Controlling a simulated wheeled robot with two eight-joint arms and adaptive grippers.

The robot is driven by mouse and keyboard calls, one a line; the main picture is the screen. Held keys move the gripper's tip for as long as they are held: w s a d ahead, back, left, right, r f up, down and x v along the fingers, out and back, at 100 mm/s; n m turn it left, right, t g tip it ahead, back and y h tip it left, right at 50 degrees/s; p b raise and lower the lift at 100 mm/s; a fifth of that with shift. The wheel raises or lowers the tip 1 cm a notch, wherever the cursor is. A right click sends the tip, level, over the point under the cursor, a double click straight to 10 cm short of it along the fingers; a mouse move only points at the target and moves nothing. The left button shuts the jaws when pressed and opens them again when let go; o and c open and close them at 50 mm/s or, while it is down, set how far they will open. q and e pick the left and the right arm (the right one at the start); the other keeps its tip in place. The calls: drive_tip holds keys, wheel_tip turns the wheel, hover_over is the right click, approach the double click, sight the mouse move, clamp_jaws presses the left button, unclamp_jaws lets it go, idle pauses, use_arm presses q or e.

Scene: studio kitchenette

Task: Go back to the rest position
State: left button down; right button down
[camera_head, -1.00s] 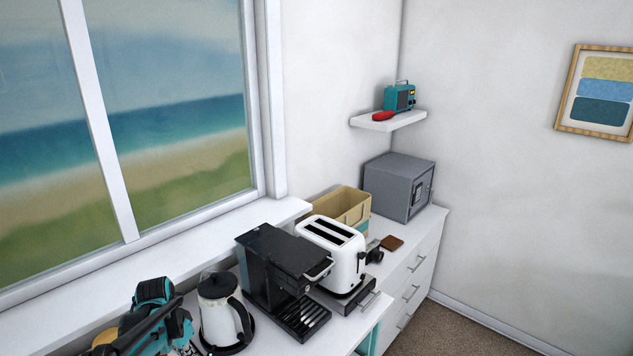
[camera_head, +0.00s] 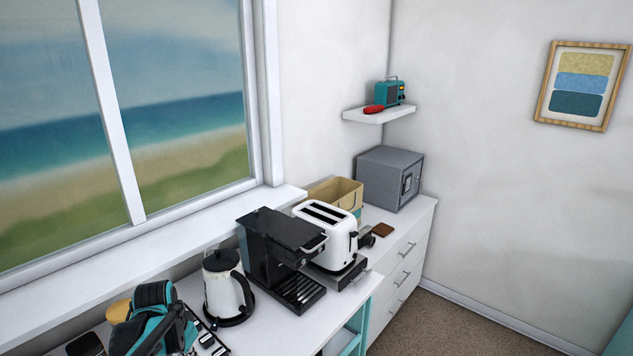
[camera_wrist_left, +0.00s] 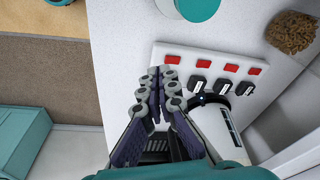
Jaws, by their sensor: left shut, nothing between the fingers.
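My left arm, teal and black, shows at the lower left of the head view (camera_head: 160,322). Its fingertips cannot be made out there. In the left wrist view my left gripper (camera_wrist_left: 163,76) is shut and empty, its two linked fingers together over the white counter, in front of a white power strip (camera_wrist_left: 218,62) with red switches and black plugs. I cannot tell whether the fingertips touch the strip. My right gripper is in neither view.
A white kettle (camera_head: 226,295), black coffee machine (camera_head: 275,240) and white toaster (camera_head: 325,240) stand on the counter right of my left arm. A grey safe (camera_head: 388,180) stands farther back. A wide window (camera_head: 190,120) lies behind. Carpeted floor (camera_head: 430,325) is clear at the lower right.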

use_arm(q)
drive_tip(key=s+d+f+n+t+b, duration=0.1)
drive_tip(key=s+d+t+b, duration=0.1)
drive_tip(key=s+d+b, duration=0.2)
drive_tip(key=s+d+f+n+t+b, duration=0.2)
drive_tip(key=s+d+t+b, duration=0.1)
drive_tip(key=s+d, duration=0.5)
drive_tip(key=s, duration=0.3)
drive_tip(key=shift+d+f+n+b, duration=0.15)
drive_tip(key=shift+f+n+b, duration=0.1)
drive_tip(key=shift+n+b, duration=0.1)
